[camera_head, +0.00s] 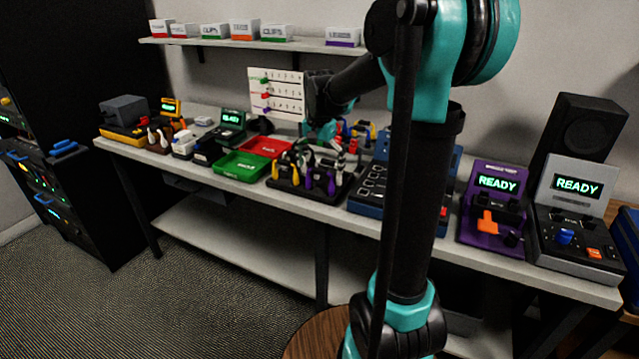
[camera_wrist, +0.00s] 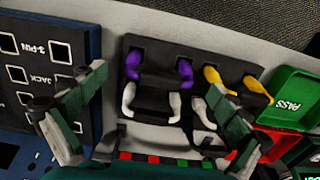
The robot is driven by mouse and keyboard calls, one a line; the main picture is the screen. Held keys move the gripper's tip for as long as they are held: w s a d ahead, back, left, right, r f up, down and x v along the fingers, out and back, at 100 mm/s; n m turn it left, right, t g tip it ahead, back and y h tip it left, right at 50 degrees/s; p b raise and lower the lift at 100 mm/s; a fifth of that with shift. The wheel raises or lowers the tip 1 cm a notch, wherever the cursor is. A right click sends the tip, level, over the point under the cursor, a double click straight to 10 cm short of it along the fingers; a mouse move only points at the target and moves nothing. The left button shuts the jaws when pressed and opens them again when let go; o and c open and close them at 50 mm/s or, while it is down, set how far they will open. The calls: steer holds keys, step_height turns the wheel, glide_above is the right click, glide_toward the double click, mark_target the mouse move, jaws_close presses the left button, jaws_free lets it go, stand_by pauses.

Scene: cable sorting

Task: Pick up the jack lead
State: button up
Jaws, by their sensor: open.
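Several leads with coloured ends sit in a black rack (camera_head: 300,192), which also shows in the wrist view (camera_wrist: 153,90). A purple lead (camera_wrist: 184,68), a white lead (camera_wrist: 174,105), a yellow lead (camera_wrist: 213,80) and another white lead (camera_wrist: 200,112) are visible there. No label on them is readable, so I cannot tell which is the jack lead. My gripper (camera_wrist: 158,88) is open and empty above the rack. Its fingers stand on either side of the first white lead, with no contact visible. In the head view my gripper is partly hidden at the rack's back.
A blue panel (camera_wrist: 62,30) with square sockets labelled JACK and 3-PIN lies left of the rack in the wrist view. A green PASS tray (camera_wrist: 293,88) and a red tray (camera_head: 267,146) lie beside the rack. A purple READY tester (camera_head: 492,205) stands farther right.

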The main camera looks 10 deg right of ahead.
mark_target(320, 191)
steer(key=shift+w+f, duration=0.2)
steer(key=shift+f, duration=3.05)
steer(key=shift+c, duration=0.5)
steer(key=c, duration=1)
